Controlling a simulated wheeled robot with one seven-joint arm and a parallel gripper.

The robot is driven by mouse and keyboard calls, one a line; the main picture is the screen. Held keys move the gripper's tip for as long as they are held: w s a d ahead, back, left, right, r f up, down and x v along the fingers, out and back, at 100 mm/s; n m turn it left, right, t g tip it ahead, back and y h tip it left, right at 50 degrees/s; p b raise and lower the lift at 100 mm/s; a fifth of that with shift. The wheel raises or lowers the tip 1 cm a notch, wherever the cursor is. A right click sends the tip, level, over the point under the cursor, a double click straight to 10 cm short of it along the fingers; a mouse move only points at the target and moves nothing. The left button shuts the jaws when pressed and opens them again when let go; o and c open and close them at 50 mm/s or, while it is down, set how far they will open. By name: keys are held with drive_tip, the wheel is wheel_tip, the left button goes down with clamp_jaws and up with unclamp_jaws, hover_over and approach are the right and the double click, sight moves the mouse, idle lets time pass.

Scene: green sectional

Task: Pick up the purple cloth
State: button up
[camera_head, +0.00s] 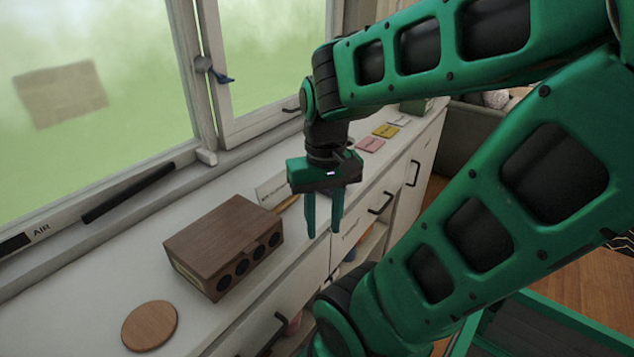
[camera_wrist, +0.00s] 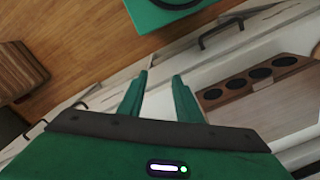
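I cannot make out a purple cloth in either view. My gripper (camera_head: 323,233) hangs with its fingers pointing down near the front edge of the white counter, right of the brown wooden box. Its two fingers are apart with nothing between them. In the wrist view my gripper (camera_wrist: 160,75) also shows its fingers apart and empty, above the cabinet front and wooden floor. My arm hides part of the counter and the room to the right.
A brown wooden box (camera_head: 225,245) with round dark holes and a round wooden disc (camera_head: 150,325) rest on the white counter (camera_head: 85,310). Pink (camera_head: 371,144) and yellow (camera_head: 385,131) cards lie farther back. Windows line the left. Small items sit in open shelving below.

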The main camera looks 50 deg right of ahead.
drive_tip(key=shift+o, duration=0.9)
drive_tip(key=o, duration=1)
drive_tip(key=shift+s+d+r+m, duration=0.1)
drive_tip(key=shift+d+r+m, duration=0.3)
drive_tip(key=shift+r, duration=0.4)
drive_tip(key=o, duration=0.5)
drive_tip(key=shift+w+d+r+m, duration=0.25)
drive_tip(key=shift+w+d, duration=0.05)
drive_tip(key=shift+w, duration=0.15)
drive_tip(key=shift+w+d+r+m, duration=0.2)
drive_tip(key=shift+w+d+m, duration=0.1)
drive_tip(key=shift+w, duration=0.1)
drive_tip(key=shift+o, duration=0.4)
drive_tip(key=w+d+r+m, duration=0.3)
drive_tip(key=w+d+m, duration=0.1)
drive_tip(key=w+d, duration=0.3)
drive_tip(key=shift+r+m, duration=0.35)
drive_tip(key=w+d+r+m, duration=0.2)
drive_tip(key=w+d+m, duration=0.2)
drive_tip(key=d, duration=0.4)
drive_tip(key=f, duration=0.5)
drive_tip(key=shift+w+a+f, duration=0.1)
drive_tip(key=shift+w+f, duration=0.2)
drive_tip(key=shift+f, duration=0.05)
drive_tip(key=shift+s+a+f, duration=0.1)
drive_tip(key=shift+f, duration=1.25)
drive_tip(key=shift+s+a+f, duration=0.1)
drive_tip(key=shift+f, duration=1.2)
